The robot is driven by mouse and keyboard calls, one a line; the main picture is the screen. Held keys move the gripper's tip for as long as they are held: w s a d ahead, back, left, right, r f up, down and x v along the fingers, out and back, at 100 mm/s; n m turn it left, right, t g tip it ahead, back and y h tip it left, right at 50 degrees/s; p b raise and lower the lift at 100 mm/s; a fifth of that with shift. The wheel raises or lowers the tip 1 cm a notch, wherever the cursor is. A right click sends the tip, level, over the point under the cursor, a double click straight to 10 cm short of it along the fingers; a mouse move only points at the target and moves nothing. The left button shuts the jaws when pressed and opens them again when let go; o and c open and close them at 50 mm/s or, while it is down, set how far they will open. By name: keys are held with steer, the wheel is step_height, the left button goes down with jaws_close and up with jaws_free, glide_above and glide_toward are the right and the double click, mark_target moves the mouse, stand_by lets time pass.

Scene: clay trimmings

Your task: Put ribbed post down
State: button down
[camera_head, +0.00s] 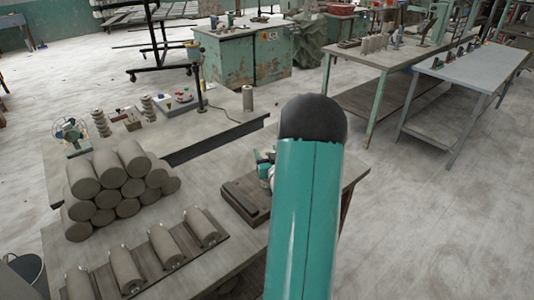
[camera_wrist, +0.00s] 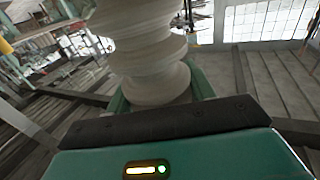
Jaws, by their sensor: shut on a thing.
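A pale grey ribbed post (camera_wrist: 148,55) with thick rounded rings fills the upper middle of the wrist view. My gripper (camera_wrist: 160,92) is shut on it, with green jaw parts on both sides of its lower end. The post's top runs out of the picture. In the head view my own teal arm link hides the gripper and the held post. Two similar ribbed posts stand on the workbench there, one at the left (camera_head: 101,122) and one to its right (camera_head: 149,107). Whether the held post touches any surface cannot be told.
Other tables (camera_head: 470,66) stand behind.

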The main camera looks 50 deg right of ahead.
steer(key=c, duration=0.5)
jaws_free()
steer(key=shift+f, duration=0.1)
steer(key=shift+s+a, duration=0.1)
steer(key=shift+s, duration=0.05)
steer(key=v, duration=1.2)
steer(key=w+a+r+n+g+y, duration=0.25)
steer(key=w+a+r, duration=0.25)
steer(key=a, duration=0.5)
steer(key=w+a+r+n+g+y, duration=0.1)
steer(key=w+a+r+g+y, duration=0.3)
steer(key=a, duration=0.6)
steer(key=s+a+r+n+g+y, duration=0.1)
steer(key=s+a+r, duration=0.1)
steer(key=s+a, duration=0.2)
steer(key=s+a+r+n+y, duration=0.1)
steer(key=s+a, duration=0.4)
steer(key=a, duration=0.5)
steer(key=s+a+r+n+g+y, duration=0.1)
steer(key=s+a+r+y, duration=0.1)
steer(key=a, duration=0.6)
steer(key=shift+s+r+n+g, duration=0.2)
steer(key=shift+s+r, duration=0.1)
steer(key=shift+s, duration=0.35)
steer(key=shift+s+r+n+g, duration=0.15)
steer(key=shift+s+r, duration=0.2)
steer(key=shift+s, duration=0.3)
